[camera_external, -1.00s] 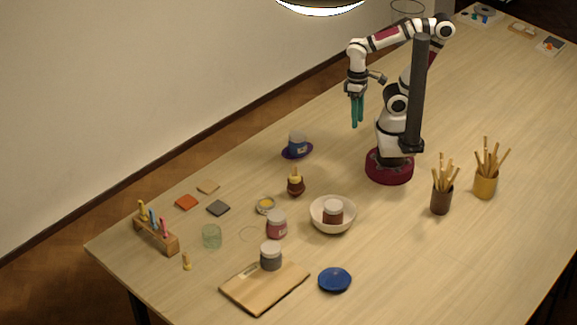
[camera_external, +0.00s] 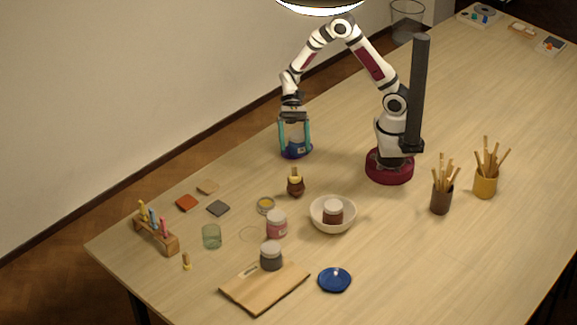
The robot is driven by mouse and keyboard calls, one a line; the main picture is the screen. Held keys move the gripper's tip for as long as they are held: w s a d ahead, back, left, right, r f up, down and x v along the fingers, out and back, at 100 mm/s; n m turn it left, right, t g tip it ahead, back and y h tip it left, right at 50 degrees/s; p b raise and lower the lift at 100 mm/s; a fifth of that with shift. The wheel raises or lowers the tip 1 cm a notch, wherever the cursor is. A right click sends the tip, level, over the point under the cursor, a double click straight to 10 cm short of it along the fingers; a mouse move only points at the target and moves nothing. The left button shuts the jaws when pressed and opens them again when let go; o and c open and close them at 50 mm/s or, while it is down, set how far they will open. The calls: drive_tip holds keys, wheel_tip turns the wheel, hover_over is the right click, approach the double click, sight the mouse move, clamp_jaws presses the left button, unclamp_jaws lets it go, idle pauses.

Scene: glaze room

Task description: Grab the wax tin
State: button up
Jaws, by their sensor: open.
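A small round tin with a yellow filling (camera_external: 265,205), which looks like the wax tin, lies open on the table left of the brown pot with a yellow top. My gripper (camera_external: 295,152) is open and points down, away from this tin, farther back on the table. Its two teal fingers stand on either side of a blue jar (camera_external: 298,147) with a pale label. The jar is on a purple saucer (camera_external: 285,154). The gripper partly hides the jar's top, and I cannot tell whether the fingers touch it.
A brown pot (camera_external: 296,187) and a white bowl (camera_external: 318,222) holding a jar stand nearby. A pink jar (camera_external: 277,226), a dark grey jar (camera_external: 271,259), a glass (camera_external: 211,237) and coloured tiles (camera_external: 187,203) are around the tin. Brush cups (camera_external: 441,200) stand right.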

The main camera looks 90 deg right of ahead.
sight(266, 206)
drive_tip(key=w+d+f+m+t, duration=0.1)
drive_tip(key=w+f, duration=0.1)
drive_tip(key=f, duration=0.1)
drive_tip(key=w+d+f+m+t+y, duration=0.1)
drive_tip(key=w+f+m, duration=0.1)
drive_tip(key=w+d+f+m+t, duration=0.1)
drive_tip(key=w+f+m, duration=0.1)
drive_tip(key=f, duration=0.1)
drive_tip(key=shift+w+d+f+t+y, duration=0.1)
drive_tip(key=shift+f+t+y, duration=0.2)
drive_tip(key=shift+y, duration=0.1)
drive_tip(key=x, duration=1.5)
drive_tip(key=shift+w+a+f, duration=0.1)
drive_tip(key=shift+a+f, duration=0.15)
drive_tip(key=shift+a, duration=0.1)
clamp_jaws()
